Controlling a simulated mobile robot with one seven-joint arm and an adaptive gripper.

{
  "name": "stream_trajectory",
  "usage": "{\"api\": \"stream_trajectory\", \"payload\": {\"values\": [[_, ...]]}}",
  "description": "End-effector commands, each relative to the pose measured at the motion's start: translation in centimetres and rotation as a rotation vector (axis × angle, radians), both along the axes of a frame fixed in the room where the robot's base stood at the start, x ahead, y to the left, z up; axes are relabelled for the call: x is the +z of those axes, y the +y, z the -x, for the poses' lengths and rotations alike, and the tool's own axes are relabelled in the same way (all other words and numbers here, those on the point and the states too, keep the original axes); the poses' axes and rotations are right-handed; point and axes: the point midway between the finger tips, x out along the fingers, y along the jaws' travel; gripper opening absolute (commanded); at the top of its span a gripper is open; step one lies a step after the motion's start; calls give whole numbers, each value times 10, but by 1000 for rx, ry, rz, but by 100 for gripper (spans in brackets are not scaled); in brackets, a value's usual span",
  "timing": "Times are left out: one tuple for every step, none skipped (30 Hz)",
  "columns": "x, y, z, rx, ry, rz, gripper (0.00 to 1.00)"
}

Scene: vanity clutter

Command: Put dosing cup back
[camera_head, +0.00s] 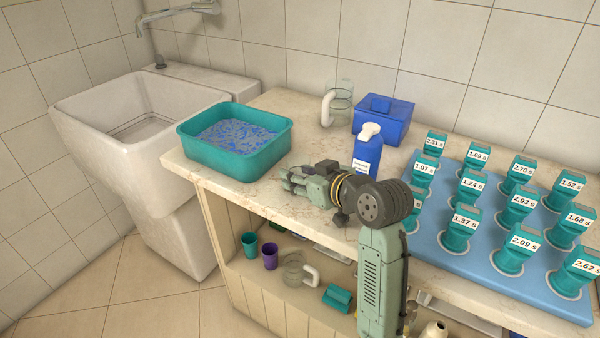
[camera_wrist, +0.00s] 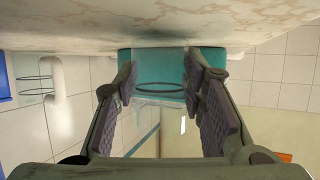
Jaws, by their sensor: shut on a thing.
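My gripper (camera_head: 289,180) is low over the worktop, its fingers pointing left toward the teal tub. In the wrist view my gripper (camera_wrist: 163,84) has its fingers apart on both sides of a faint, clear, round-rimmed thing, which I take to be the dosing cup (camera_wrist: 160,92). Its dark ring outline shows between the fingertips, and the rest of it is hard to make out. In the head view I cannot make out the cup at the fingertips. The teal tub (camera_head: 215,158), filled with blue bits, stands on the worktop beyond the fingers.
Several labelled teal blocks stand on a blue mat (camera_head: 455,262) at right. A sink (camera_head: 135,125) is at left. Cups and a jug sit on the shelf below.

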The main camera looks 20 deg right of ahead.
Motion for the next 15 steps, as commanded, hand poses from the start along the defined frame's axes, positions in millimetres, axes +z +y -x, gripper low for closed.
{"api": "stream_trajectory", "payload": {"values": [[0, 0, 0, 0, -1, 1, 7], [0, 0, 0, 0, -1, 1, 7], [0, 0, 0, 0, 0, 1, 7], [0, 0, 0, 0, 0, 1, 7], [0, 0, 0, 0, 0, 1, 7], [-1, 0, 0, 1, 0, 1, 7], [-2, 0, 0, 1, 0, 1, 7], [-3, 0, 0, 1, 0, 0, 7], [-5, 1, 0, 1, 0, 0, 7], [-6, 1, 0, 2, 0, -1, 7], [-5, 1, 0, 2, 0, 0, 38], [-4, 1, 0, 2, 1, 0, 40], [-4, 1, 0, 1, 1, 0, 42], [-4, 1, 0, 2, 1, 0, 44], [-4, 1, 0, 1, 1, 0, 47]]}}
